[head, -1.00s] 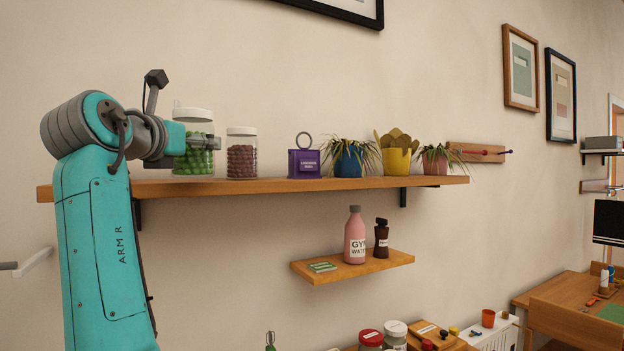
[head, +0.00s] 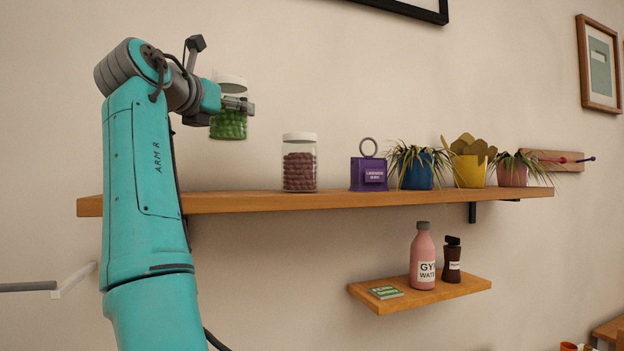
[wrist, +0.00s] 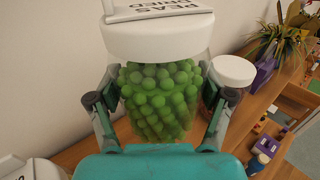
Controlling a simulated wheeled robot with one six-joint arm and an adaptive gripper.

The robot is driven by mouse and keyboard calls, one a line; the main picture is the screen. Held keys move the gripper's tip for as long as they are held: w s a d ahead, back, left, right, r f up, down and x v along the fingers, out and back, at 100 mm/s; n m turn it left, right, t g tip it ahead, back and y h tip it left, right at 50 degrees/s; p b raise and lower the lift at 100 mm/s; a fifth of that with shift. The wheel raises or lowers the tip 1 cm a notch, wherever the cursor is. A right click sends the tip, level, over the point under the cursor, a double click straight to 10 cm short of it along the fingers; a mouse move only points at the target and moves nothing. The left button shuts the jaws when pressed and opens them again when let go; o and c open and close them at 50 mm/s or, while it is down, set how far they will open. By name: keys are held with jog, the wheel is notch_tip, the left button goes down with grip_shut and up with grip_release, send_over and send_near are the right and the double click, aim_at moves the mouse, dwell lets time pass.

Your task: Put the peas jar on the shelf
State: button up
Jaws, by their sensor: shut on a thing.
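The peas jar (head: 228,124) is clear, filled with green balls, with a white lid. My gripper (head: 240,104) is shut around it, and in the wrist view (wrist: 160,95) a finger presses on each side. The jar hangs roughly upright, its base higher than the top of the long wooden shelf (head: 330,201), near the shelf's left part. Whether it is directly over the boards or in front of them is hard to tell. The lid (wrist: 157,36) has a label reading peas, dried in the wrist view.
On the shelf to the right stand a jar of dark red balls (head: 299,170), a purple box with a ring (head: 369,174) and several potted plants (head: 415,172). Another white lid (wrist: 35,170) shows low left in the wrist view. A small lower shelf (head: 430,294) holds bottles.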

jog(key=shift+f, duration=4.95)
jog(key=o, duration=1.5)
jog(key=shift+f, duration=0.15)
jog(key=shift+c, duration=0.2)
jog(key=shift+s+a, duration=0.1)
jog(key=shift+s, duration=0.05)
jog(key=v, duration=1.1)
jog(key=shift+s, duration=0.3)
jog(key=shift+a, duration=0.15)
